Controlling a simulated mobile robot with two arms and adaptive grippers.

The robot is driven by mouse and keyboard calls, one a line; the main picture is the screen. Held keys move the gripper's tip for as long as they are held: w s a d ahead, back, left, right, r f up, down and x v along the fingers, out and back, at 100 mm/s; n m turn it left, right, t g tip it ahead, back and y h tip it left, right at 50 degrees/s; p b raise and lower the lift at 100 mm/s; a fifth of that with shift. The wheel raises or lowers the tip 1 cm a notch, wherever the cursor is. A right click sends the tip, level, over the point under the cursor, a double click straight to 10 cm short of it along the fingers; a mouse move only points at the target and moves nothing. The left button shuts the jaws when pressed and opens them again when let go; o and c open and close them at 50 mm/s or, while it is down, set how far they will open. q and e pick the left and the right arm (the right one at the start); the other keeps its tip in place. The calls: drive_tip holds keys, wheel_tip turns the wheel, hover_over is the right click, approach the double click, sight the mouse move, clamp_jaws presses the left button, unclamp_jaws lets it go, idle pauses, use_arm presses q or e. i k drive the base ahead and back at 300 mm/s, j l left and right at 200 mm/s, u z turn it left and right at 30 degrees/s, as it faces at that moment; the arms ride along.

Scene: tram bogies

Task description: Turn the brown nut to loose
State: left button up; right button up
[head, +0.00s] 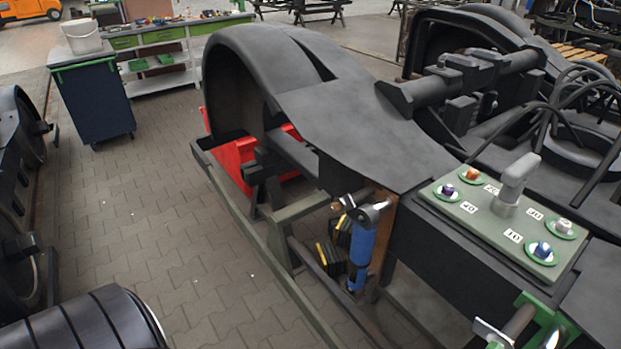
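The brown nut (471,174), orange-brown in colour, sits on a green round base at the far left corner of a grey-green panel (470,217). A purple nut (447,190), a blue nut (543,250) and a pale grey nut (564,226) sit on similar round bases at the other corners. White labels with dark marks lie beside the nuts, too small to read surely. A light grey upright piece with a handle-like top (517,175) stands mid-panel. Neither of my grippers can be made out in the head view, and nothing touches the brown nut.
The panel lies on a dark bogie frame (345,125). A blue cylinder (361,254) stands below its near side. Black cables (560,115) arch behind the panel. Green and metal parts (540,320) lie at the bottom right. Paved floor (150,210) is open at left, before a dark bin (95,100).

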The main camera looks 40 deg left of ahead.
sight(340, 206)
drive_tip(key=j+u, duration=0.1)
drive_tip(key=u, duration=0.9)
drive_tip(key=i+l, duration=0.05)
